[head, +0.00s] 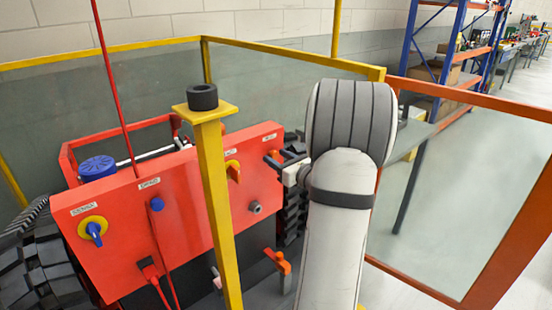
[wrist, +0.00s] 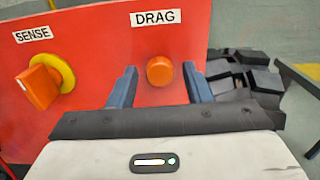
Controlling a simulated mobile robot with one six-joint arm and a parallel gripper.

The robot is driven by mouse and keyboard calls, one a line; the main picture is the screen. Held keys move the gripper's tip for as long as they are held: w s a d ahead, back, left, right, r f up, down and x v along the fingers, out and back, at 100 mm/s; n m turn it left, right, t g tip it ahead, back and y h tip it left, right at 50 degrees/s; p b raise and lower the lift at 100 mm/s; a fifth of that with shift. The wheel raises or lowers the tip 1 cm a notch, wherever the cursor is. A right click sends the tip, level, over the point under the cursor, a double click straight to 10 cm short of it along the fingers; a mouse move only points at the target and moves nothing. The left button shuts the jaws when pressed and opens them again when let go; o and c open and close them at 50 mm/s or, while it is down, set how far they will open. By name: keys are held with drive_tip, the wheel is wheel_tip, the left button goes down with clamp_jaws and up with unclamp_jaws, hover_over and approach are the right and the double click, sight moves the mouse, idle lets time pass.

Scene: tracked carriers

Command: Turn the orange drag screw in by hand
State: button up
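The orange drag screw (wrist: 160,70) is a round knob on the red panel (wrist: 90,50), just below the DRAG label (wrist: 156,18). My gripper (wrist: 161,74) is open, with one blue-grey finger on each side of the screw. In the wrist view a gap shows between each finger and the screw. Whether the fingertips reach the panel is hard to tell. In the head view my gripper (head: 277,162) is at the right end of the red panel (head: 190,205), partly hidden by my arm. I cannot make out the screw there.
An orange SENSE knob (wrist: 40,84) on a yellow disc sits left of the screw. A yellow post (head: 218,205) with a black cap stands before the panel. A black tracked wheel (wrist: 245,82) is close on the right. Railings with clear panels surround the machine.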

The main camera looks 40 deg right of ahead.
drive_tip(key=c, duration=0.7)
drive_tip(key=shift+r+m+p, duration=0.25)
drive_tip(key=shift+m+p, duration=0.15)
drive_tip(key=shift+p, duration=0.4)
drive_tip(key=shift+r+m+p, duration=0.15)
drive_tip(key=shift+m+p, duration=0.55)
drive_tip(key=shift+p, duration=0.1)
drive_tip(key=m+p, duration=0.2)
drive_tip(key=p, duration=0.1)
drive_tip(key=shift+m, duration=0.4)
drive_tip(key=m+p, duration=0.2)
drive_tip(key=shift+m+p, duration=0.3)
drive_tip(key=shift+p, duration=0.1)
drive_tip(key=shift+f+m+p, duration=0.25)
drive_tip(key=shift+m+p, duration=0.4)
drive_tip(key=shift+m, duration=0.25)
drive_tip(key=shift+f, duration=0.15)
